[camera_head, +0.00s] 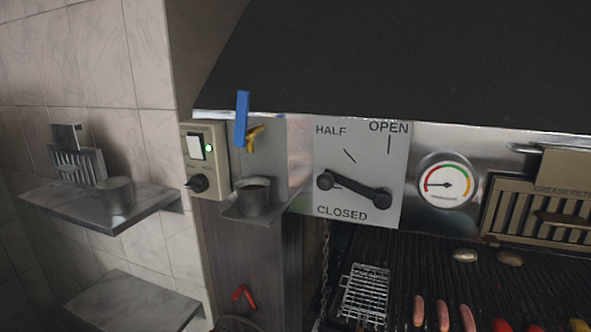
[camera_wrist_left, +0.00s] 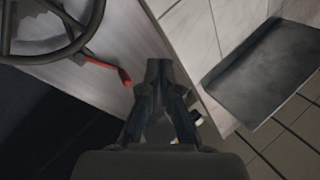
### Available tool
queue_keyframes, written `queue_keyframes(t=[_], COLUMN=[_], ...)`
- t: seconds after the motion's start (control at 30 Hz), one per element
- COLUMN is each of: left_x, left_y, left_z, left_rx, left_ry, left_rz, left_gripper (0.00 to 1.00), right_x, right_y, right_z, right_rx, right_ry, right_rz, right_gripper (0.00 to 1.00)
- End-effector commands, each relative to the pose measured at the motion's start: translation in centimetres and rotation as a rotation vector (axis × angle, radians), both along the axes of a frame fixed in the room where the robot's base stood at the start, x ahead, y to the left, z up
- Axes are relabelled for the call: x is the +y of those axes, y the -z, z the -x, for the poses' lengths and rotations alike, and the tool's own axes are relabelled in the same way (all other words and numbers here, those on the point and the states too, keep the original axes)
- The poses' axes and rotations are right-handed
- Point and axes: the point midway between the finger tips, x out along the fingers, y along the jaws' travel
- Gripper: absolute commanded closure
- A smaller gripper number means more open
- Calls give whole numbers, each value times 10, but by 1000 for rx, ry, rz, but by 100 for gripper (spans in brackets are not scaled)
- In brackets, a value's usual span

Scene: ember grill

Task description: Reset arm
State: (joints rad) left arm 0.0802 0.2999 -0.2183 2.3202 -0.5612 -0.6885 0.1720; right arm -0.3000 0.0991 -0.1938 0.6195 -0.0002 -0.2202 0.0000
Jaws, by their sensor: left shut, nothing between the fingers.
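My left gripper (camera_wrist_left: 158,68) shows in the left wrist view with its two dark fingertips together and nothing between them. It is apart from the shelf at its right and from the red handle (camera_wrist_left: 108,67) at its left. Neither of my grippers shows in the head view. My right gripper is in no view.
In the head view, a damper plate with a black lever (camera_head: 353,190) stands beside a gauge (camera_head: 447,180). A switch box (camera_head: 203,160), a blue handle (camera_head: 242,118) and a metal cup (camera_head: 254,198) are left of it. Wall shelves (camera_head: 115,211) jut out at left. A dark handwheel (camera_wrist_left: 50,57) shows in the wrist view.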

Motion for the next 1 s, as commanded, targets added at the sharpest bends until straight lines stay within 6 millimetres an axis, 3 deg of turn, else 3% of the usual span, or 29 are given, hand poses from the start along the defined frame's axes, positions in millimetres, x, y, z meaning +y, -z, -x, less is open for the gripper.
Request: queue_keyframes(t=[0.03,0.1,0.2,0.3,0.4,0.5,0.73,0.77,1.0], left_x=[8,14,14,8,0,-8,-19,-20,-17], left_y=[44,100,174,232,271,298,338,345,442], left_z=[9,27,66,111,154,194,283,288,271], left_rx=[135,321,583,815,1001,1156,1468,1494,1520], left_ry=[-24,-55,-90,-113,-126,-133,-125,-124,-130], left_rz=[58,131,216,278,320,353,418,422,416], left_gripper=[100,100,100,100,100,100,100,100,100], right_x=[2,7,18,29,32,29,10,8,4], right_y=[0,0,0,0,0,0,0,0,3], right_z=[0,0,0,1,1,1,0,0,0], right_rx=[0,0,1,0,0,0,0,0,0], right_ry=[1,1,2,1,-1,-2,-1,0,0], right_rz=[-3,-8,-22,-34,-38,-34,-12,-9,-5], right_gripper=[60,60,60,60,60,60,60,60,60])
